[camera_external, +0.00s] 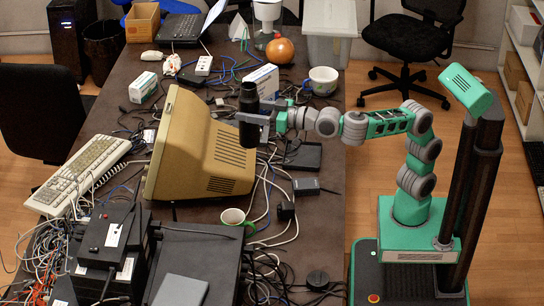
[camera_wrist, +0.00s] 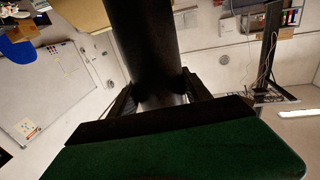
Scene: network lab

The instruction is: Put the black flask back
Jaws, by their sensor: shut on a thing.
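The black flask (camera_external: 248,136) is upright in my gripper (camera_external: 254,115), raised in front of the beige monitor's back in the external view. My gripper is shut on its middle from the right side. In the wrist view the flask (camera_wrist: 145,40) fills the upper middle as a dark column, and the finger ends of my gripper (camera_wrist: 158,95) lie on either side of it. The flask covers part of the monitor in the external view. Whether its base touches anything is hard to tell.
The beige monitor (camera_external: 210,150) stands close to the flask. A blue-white box (camera_external: 262,80), a patterned bowl (camera_external: 323,81) and an orange round object (camera_external: 280,50) are behind. A cup (camera_external: 233,217) and black adapter (camera_external: 306,187) lie nearer. Cables clutter the desk (camera_external: 320,235).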

